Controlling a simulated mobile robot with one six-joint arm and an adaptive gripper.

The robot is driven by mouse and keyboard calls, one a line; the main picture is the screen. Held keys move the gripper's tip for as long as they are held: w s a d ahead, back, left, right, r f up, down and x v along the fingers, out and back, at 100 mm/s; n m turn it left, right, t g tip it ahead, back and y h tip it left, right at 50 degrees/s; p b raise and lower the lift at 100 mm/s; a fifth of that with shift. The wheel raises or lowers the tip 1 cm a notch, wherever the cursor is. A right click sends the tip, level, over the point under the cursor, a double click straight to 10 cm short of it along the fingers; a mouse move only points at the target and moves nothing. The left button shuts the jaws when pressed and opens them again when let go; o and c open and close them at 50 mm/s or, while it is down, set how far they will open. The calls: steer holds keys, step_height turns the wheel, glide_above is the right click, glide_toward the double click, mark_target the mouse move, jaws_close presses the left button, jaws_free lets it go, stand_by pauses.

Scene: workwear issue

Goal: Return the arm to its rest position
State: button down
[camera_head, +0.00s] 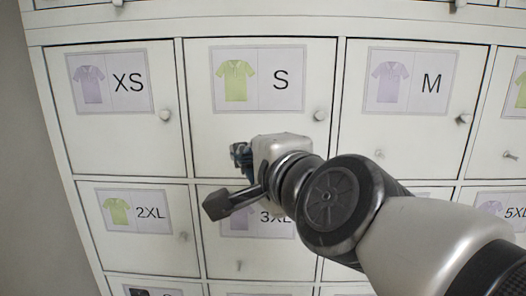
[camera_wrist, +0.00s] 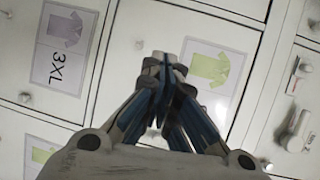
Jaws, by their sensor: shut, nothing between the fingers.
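My arm reaches in from the lower right in the head view, in front of a white locker cabinet (camera_head: 200,170). My gripper (camera_head: 240,155) is partly hidden behind its own wrist body there, before the door marked S (camera_head: 225,125). In the wrist view my gripper (camera_wrist: 166,62) shows its fingertips together, shut and empty. It points at the cabinet front, between the 3XL label (camera_wrist: 65,45) and a label with a green shirt (camera_wrist: 210,68). I cannot tell how far the fingertips are from the doors.
Closed doors marked XS (camera_head: 115,130), M (camera_head: 400,135) and 2XL (camera_head: 150,250) surround the arm. A plain grey wall (camera_head: 30,200) lies at the left.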

steer(key=s+d+f+n+g+h+b, duration=0.2)
steer(key=s+f, duration=0.5)
steer(key=f, duration=0.5)
steer(key=s+d+f+n+g+h+b, duration=0.2)
steer(key=s+d+f+n+g, duration=0.3)
steer(key=d+f, duration=0.4)
steer(key=s+d+f+n+g+h+b, duration=0.2)
steer(key=s+d+f+n, duration=0.3)
steer(key=f, duration=1)
steer(key=s+n+g, duration=0.1)
steer(key=s, duration=0.2)
steer(key=shift+s+d+n+b, duration=0.15)
steer(key=shift+s+n+b, duration=0.15)
steer(key=shift+b, duration=0.1)
steer(key=c, duration=2.4)
jaws_free()
steer(key=shift+f, duration=0.1)
